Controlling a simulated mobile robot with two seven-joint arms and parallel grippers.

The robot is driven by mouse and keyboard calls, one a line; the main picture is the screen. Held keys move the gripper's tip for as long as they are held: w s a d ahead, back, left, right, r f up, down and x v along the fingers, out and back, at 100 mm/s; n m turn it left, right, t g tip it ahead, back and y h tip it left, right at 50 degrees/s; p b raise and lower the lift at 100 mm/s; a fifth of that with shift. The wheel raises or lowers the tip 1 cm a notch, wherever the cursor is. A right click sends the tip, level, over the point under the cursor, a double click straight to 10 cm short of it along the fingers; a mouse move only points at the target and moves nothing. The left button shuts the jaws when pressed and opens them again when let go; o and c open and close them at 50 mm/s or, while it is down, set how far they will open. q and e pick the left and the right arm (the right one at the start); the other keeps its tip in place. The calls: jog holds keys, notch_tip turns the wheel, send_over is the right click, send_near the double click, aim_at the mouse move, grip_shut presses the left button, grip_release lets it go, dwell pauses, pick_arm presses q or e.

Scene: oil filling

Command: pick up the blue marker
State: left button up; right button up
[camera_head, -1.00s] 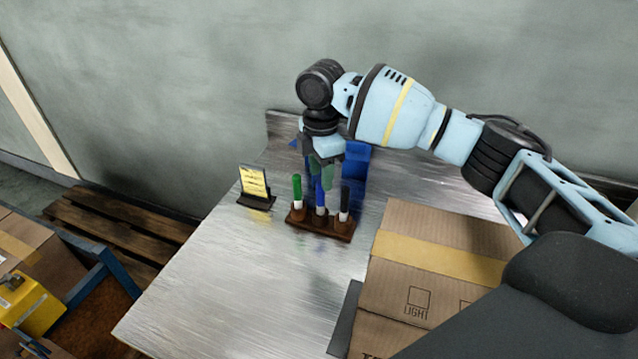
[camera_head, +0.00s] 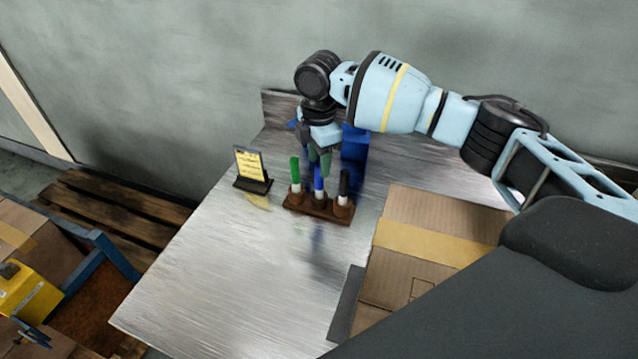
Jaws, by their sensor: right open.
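The blue marker (camera_head: 318,182) stands upright in the middle of a brown wooden holder (camera_head: 306,208) on the metal table. A green marker (camera_head: 295,170) stands to its left and a black marker (camera_head: 343,184) to its right. My right gripper (camera_head: 319,163) points down from above at the blue marker's top. Its jaws are open, with the fingers near the marker's upper end. I cannot tell whether they touch it. My left gripper is not in view.
A small stand with a yellow note (camera_head: 250,163) is left of the holder. A blue object (camera_head: 356,146) is behind the gripper. A cardboard box (camera_head: 440,219) sits at the right. The metal table (camera_head: 225,265) is clear in front of the holder.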

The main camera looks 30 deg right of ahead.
aim_at(318, 181)
notch_tip(318, 181, down, 4)
jog(key=shift+w+d+f, duration=0.15)
jog(key=shift+f, duration=0.05)
grip_shut()
